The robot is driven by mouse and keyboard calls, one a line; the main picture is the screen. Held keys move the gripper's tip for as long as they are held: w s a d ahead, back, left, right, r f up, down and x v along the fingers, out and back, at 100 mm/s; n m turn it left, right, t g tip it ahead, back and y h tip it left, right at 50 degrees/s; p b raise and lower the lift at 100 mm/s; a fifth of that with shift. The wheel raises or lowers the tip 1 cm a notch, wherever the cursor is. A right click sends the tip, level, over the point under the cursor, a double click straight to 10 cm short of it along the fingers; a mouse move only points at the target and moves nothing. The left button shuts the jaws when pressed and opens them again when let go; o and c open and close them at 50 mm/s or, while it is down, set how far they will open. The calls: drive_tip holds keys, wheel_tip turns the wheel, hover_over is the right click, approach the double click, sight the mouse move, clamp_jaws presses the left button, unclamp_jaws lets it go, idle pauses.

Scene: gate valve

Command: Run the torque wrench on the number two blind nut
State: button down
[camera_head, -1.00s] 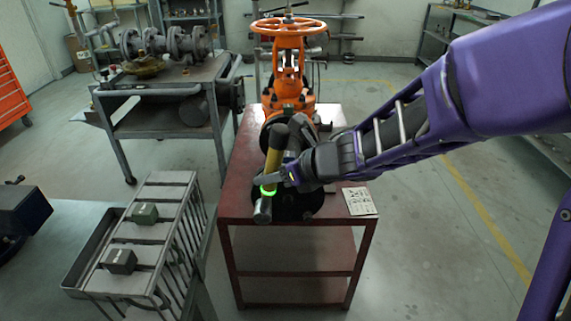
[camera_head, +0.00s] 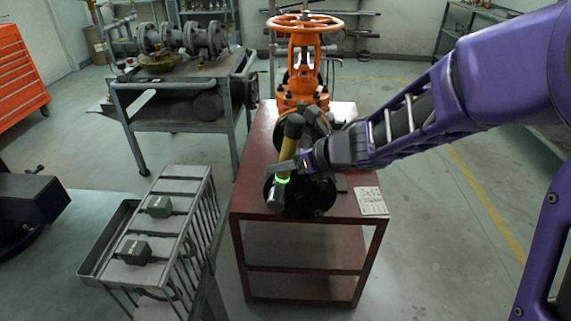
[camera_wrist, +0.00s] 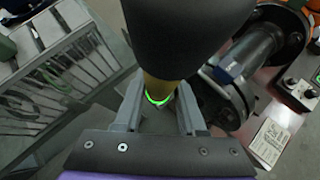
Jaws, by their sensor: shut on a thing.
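My gripper (camera_head: 288,166) is shut on the torque wrench (camera_head: 288,155), which has a yellow body, a dark grip, a lit green ring and a grey lower end. The wrench is tilted and hangs over the front left of the black flange (camera_head: 310,203). In the wrist view, my gripper (camera_wrist: 160,103) has a finger on each side of the wrench (camera_wrist: 185,40), whose dark grip fills the top middle. The orange gate valve (camera_head: 303,70) stands behind. The number two blind nut cannot be made out, and I cannot tell whether the wrench touches any nut.
The valve stands on a dark red table (camera_head: 255,170) with a printed sheet (camera_head: 370,201) at its right. Floor is clear at the right.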

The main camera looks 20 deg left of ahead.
drive_tip(key=shift+w+a+r, duration=0.1)
drive_tip(key=shift+w, duration=0.1)
drive_tip(key=shift+w+a+p, duration=0.25)
drive_tip(key=shift+w, duration=0.45)
drive_tip(key=shift+w+a+p, duration=0.2)
drive_tip(key=shift+w, duration=0.5)
drive_tip(key=shift+w+a, duration=0.25)
drive_tip(key=shift+w, duration=0.6)
idle(2.5)
drive_tip(key=shift+s+b, duration=0.2)
drive_tip(key=shift+b, duration=0.45)
idle(1.5)
drive_tip(key=shift+s+d, duration=0.1)
drive_tip(key=shift+s, duration=0.05)
